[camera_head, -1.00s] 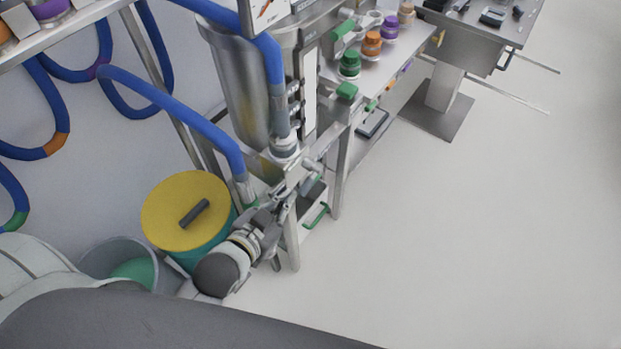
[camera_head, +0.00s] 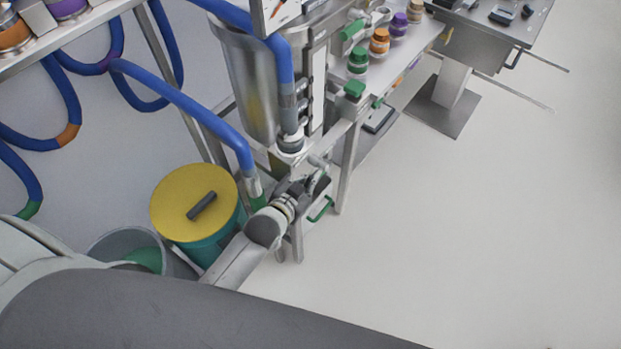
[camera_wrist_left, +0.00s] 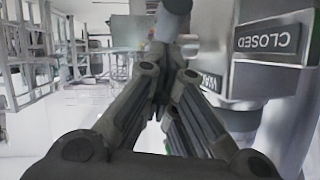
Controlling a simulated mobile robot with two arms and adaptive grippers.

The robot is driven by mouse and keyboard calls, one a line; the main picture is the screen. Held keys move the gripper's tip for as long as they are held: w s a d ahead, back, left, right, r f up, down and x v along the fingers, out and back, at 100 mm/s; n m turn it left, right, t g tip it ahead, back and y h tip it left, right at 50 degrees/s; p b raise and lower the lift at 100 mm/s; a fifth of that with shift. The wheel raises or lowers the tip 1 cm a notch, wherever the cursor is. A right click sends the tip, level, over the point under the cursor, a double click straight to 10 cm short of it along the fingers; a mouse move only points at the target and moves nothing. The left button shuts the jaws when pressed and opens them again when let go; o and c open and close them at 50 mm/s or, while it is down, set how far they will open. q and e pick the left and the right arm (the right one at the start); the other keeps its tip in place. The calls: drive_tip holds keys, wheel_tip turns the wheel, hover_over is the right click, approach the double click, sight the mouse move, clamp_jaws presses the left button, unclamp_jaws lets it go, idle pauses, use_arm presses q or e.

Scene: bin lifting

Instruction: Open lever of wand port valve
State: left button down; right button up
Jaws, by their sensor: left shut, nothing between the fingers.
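In the left wrist view, a plate reading CLOSED (camera_wrist_left: 268,40) appears upside down on a metal valve body (camera_wrist_left: 238,85) at the right. A rounded grey bar (camera_wrist_left: 172,18), which looks like the valve's lever, rises at top centre just beyond my fingertips. I cannot tell whether it touches them. My left gripper (camera_wrist_left: 162,88) is shut and empty. In the head view, my left gripper (camera_head: 312,182) is small, just below the light valve fittings (camera_head: 318,162) under the steel hopper (camera_head: 250,85). My wrist partly hides that area. My right gripper is not in view.
A blue hose (camera_head: 185,105) runs down to a metal wand end (camera_head: 253,185) left of the gripper. A yellow-lidded drum (camera_head: 175,208) and a grey bin (camera_head: 110,242) stand at lower left. A green handle (camera_head: 322,210) lies close below the gripper.

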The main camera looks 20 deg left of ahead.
use_arm(q)
drive_tip(key=shift+w+f, duration=0.15)
drive_tip(key=shift+f, duration=0.2)
